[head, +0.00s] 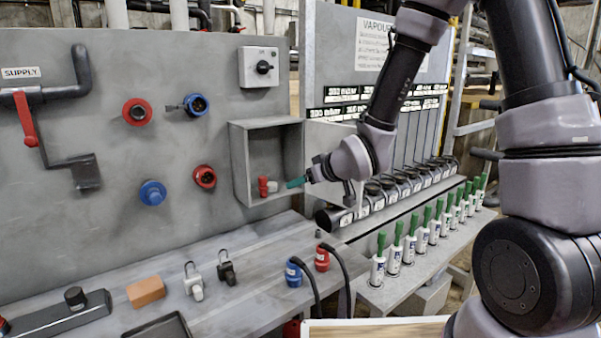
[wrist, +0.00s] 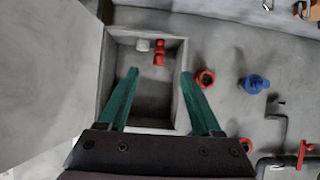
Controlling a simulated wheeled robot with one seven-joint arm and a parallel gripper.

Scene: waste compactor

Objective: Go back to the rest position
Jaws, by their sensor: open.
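My gripper (head: 297,182) is at the right side of a small open grey box (head: 240,160) on the wall panel. In the wrist view its two green fingers (wrist: 158,100) are spread wide with nothing between them, pointing toward the box. A red fitting (head: 263,186) and a small white piece (head: 272,186) sit inside the box. They also show in the wrist view as the red fitting (wrist: 159,52) and the white piece (wrist: 143,45), both apart from the fingers.
Red and blue sockets, including a blue one (head: 153,193), stick out of the panel. A supply lever (head: 26,119) is at left. The bench below holds an orange block (head: 146,291), padlocks and plugs with cables (head: 294,274). A row of green-topped cylinders (head: 409,250) stands at right.

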